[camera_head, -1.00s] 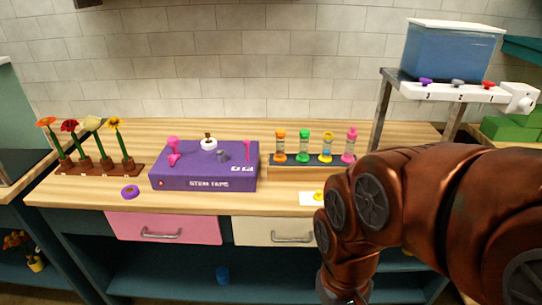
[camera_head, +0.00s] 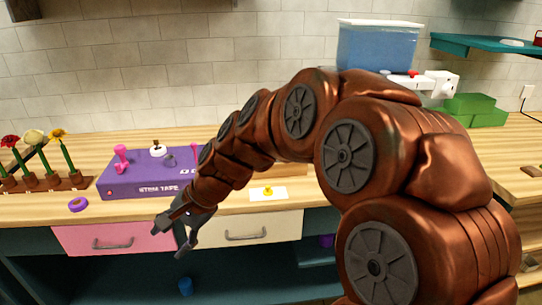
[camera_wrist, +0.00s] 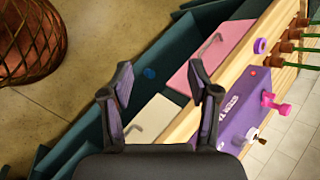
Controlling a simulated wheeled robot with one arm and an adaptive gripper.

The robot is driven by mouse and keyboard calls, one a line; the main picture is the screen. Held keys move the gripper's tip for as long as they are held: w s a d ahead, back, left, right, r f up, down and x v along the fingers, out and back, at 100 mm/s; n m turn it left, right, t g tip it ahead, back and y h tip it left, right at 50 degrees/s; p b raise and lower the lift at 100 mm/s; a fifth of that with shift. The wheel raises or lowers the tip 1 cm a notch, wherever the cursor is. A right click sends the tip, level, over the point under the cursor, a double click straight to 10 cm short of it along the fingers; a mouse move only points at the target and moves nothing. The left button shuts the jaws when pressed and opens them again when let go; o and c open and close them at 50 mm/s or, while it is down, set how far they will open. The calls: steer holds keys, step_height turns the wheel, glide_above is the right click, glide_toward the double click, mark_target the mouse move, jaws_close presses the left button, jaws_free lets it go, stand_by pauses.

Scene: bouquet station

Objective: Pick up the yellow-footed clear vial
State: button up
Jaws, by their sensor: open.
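The yellow-footed clear vial is not visible now; my arm covers the part of the counter where the vial rack stood in the earlier head view. My gripper (camera_head: 174,239) is open and empty, in front of the counter's front edge near the pink and cream drawers. In the wrist view its two fingers (camera_wrist: 160,82) stand apart with nothing between them, and no vial shows there.
A purple stem tape box (camera_head: 142,180) sits on the counter, with a purple ring (camera_head: 78,204) in front and flowers in a wooden holder (camera_head: 45,184) at left. A white card (camera_head: 282,195) bears a small yellow piece (camera_head: 267,191). A blue tank (camera_head: 375,48) stands at back right.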

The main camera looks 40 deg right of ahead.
steer(key=w+d+r+m+t+b, duration=0.1)
steer(key=w+d+m+t, duration=0.3)
steer(key=w+d+m, duration=0.5)
steer(key=shift+w+d+f+m+t+h+b, duration=0.3)
steer(key=shift+d+m+t+h, duration=0.75)
steer(key=shift+d+m, duration=3.05)
steer(key=shift+w+d+f+m+t+h+b, duration=0.2)
steer(key=shift+d+m+t+h, duration=0.95)
steer(key=shift+d, duration=6.15)
steer(key=shift+w+d+f+m+t+h+b, duration=0.1)
steer(key=shift+w+d+m+t+h+b, duration=0.3)
steer(key=shift+d+m+h, duration=3.4)
steer(key=shift+w+d+f+n+y, duration=0.35)
steer(key=shift+w+d+n+y, duration=0.2)
steer(key=shift+w+d+y, duration=0.2)
steer(key=shift+w+d+f+n+y, duration=0.35)
steer(key=shift+w+d+n+y, duration=0.25)
steer(key=shift+d+y, duration=0.15)
steer(key=shift+w+d+f+n+y, duration=0.35)
steer(key=shift+w+d+n+y, duration=0.15)
steer(key=shift+w+d+y, duration=0.25)
steer(key=shift+s, duration=0.1)
jaws_close()
